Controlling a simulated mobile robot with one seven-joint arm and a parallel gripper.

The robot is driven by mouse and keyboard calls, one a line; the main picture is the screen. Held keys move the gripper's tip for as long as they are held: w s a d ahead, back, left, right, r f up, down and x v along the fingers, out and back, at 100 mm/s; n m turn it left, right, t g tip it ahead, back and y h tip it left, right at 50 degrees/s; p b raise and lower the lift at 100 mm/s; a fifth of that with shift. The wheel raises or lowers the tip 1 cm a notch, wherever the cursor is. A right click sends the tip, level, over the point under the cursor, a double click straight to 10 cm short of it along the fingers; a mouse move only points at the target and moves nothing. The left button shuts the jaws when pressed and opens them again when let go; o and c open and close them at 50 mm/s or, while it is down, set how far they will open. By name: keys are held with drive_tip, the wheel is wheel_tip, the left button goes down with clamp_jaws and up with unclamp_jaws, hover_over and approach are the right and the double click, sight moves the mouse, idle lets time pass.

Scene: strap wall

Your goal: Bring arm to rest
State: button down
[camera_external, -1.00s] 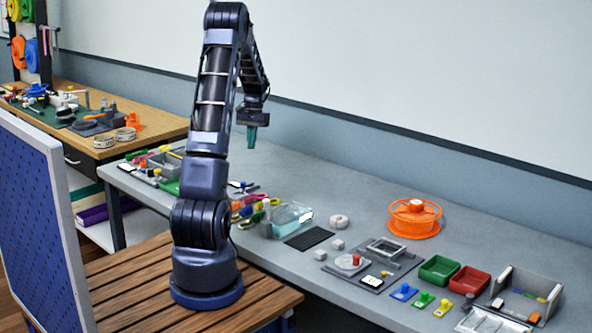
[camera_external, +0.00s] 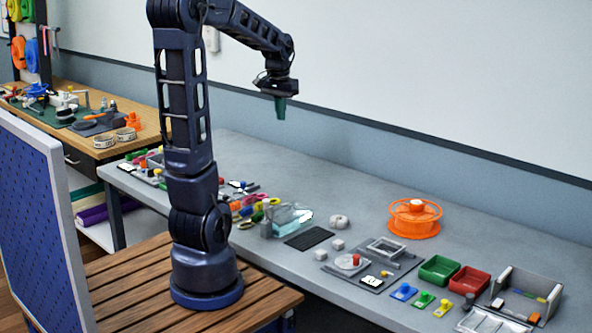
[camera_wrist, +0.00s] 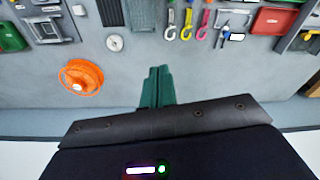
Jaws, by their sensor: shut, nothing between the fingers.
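My gripper (camera_external: 280,107) hangs from my raised arm, high above the back of the grey bench, with its green fingers pointing down. In the wrist view the green fingers (camera_wrist: 158,72) lie side by side, closed together, with nothing between them. The gripper is apart from everything on the bench. My arm stands upright on its round base and bends over to the right at the top.
The grey bench (camera_external: 350,270) below holds an orange spool (camera_external: 414,218), a green bin (camera_external: 439,269), a red bin (camera_external: 468,280) and a black mat (camera_external: 308,238). A wall (camera_external: 430,70) rises behind it. A blue perforated panel (camera_external: 30,220) stands at the left.

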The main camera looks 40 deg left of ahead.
drive_tip(key=s+d+m+t, duration=0.1)
drive_tip(key=s+d, duration=0.6)
drive_tip(key=s, duration=0.2)
drive_tip(key=s+d+m+t, duration=0.1)
drive_tip(key=s+d+t, duration=0.1)
drive_tip(key=s+d, duration=0.4)
drive_tip(key=s, duration=0.4)
drive_tip(key=shift+d+r+m, duration=0.3)
drive_tip(key=shift+d+r, duration=0.05)
idle(0.6)
